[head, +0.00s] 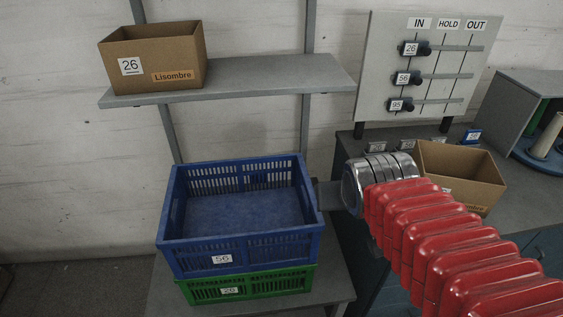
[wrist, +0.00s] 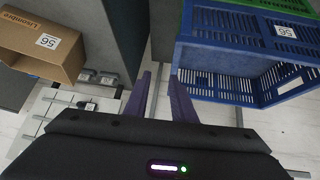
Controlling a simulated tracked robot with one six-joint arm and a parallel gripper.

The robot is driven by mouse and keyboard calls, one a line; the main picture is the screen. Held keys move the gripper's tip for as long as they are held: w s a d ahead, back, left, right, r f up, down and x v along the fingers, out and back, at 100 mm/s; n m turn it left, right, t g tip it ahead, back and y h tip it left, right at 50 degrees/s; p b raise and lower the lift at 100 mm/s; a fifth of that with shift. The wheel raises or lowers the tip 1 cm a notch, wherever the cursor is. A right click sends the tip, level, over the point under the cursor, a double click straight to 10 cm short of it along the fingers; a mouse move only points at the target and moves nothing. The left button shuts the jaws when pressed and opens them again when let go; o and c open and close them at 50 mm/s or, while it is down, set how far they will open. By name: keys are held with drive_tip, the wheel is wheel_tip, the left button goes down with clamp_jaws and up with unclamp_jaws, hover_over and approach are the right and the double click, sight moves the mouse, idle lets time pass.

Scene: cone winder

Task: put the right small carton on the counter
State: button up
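An open brown small carton (head: 455,172) marked Lisombre stands on the dark counter (head: 530,195) at the right, partly hidden by my red arm. Another open carton (head: 155,60), labelled 26 and Lisombre, sits on the wall shelf at upper left. My gripper shows in the wrist view as two purple fingers (wrist: 161,85), apart with nothing between them. In the head view it is mostly hidden behind the arm's end, close to the right side of the blue crate.
An empty blue crate (head: 240,247) labelled 56 is stacked on a green crate (head: 250,287) on a low grey stand. The wall shelf (head: 290,79) is bare right of its carton. An IN/HOLD/OUT slider board (head: 385,45) stands at the back of the counter, with small label holders before it.

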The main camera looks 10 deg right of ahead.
drive_tip(key=s+a+n+g+y, duration=0.1)
drive_tip(key=s+a+n+y, duration=0.1)
drive_tip(key=s+a, duration=0.6)
drive_tip(key=shift+a+g, duration=0.2)
drive_tip(key=shift+g, duration=0.2)
drive_tip(key=shift+d, duration=0.15)
